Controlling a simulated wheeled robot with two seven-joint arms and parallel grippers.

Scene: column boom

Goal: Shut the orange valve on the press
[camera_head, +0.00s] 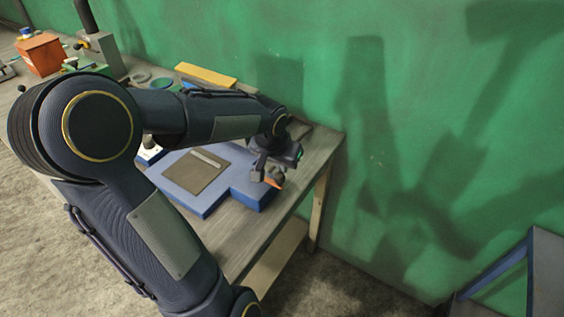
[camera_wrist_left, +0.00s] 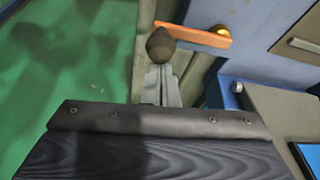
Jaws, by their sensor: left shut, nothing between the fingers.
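The orange valve (camera_head: 275,182) shows as a small lever at the right end of the blue press (camera_head: 203,205) on the bench; the gripper partly hides it. In the left wrist view the orange lever (camera_wrist_left: 198,34) reaches leftward from the blue body (camera_wrist_left: 262,25). My left gripper (camera_head: 266,174) is shut and empty, close by the valve. In the wrist view its dark rounded tip (camera_wrist_left: 160,44) overlaps the lever's free left end; I cannot tell whether they touch. My right gripper is out of view.
The wooden bench (camera_head: 232,238) ends just right of the press, against a green wall (camera_head: 400,130). A yellow bar (camera_head: 205,75) lies at the back, and an orange box (camera_head: 42,54) stands far left. Blue-framed furniture (camera_head: 545,265) stands lower right. Open floor lies between.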

